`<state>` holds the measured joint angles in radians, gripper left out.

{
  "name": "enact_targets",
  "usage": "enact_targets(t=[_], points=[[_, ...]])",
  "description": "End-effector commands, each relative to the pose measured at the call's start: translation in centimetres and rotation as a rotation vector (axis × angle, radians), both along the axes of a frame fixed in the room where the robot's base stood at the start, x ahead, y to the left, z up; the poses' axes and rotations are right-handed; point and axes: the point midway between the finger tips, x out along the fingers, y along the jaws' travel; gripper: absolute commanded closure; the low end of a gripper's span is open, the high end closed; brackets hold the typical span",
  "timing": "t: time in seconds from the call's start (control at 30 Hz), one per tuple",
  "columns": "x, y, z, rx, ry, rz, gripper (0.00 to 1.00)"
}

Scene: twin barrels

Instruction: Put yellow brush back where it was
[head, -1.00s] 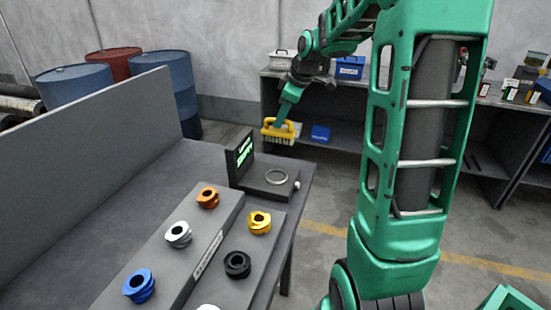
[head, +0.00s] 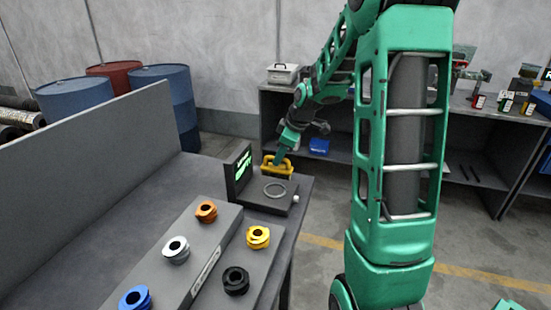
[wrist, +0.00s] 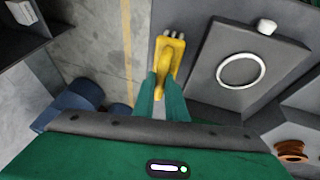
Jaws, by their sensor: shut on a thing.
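The yellow brush (head: 280,166) is in my gripper (head: 285,153), at the far end of the grey workbench, just behind the ring device. In the wrist view the yellow brush (wrist: 168,55) shows between my green fingers (wrist: 162,95), which are shut on it. Pale bristle tips show at its far edge. It is over or close to the bench's end strip; I cannot tell whether it touches the surface.
A black device (head: 265,197) with a ring and a lit green screen stands right beside the brush. Several coloured threaded caps sit on a grey block (head: 225,225) nearer. A shelf (head: 325,140) with a blue bin (head: 319,146) is behind. Barrels (head: 165,90) stand at left.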

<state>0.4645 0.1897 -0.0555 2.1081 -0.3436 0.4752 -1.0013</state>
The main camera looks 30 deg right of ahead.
Motion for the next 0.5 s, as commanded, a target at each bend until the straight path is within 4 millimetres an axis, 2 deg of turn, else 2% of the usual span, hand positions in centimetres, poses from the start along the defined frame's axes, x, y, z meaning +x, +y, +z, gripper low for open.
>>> enact_targets(t=[0.07,0.1,0.17,0.5], points=[[0.01,0.02,-0.16,0.000,0.000,0.000,1.00],[0.01,0.01,-0.15,0.000,0.000,0.000,0.81],[0.01,0.03,-0.15,0.000,0.000,0.000,0.70],[0.02,0.04,0.11,0.000,0.000,0.001,0.70]])
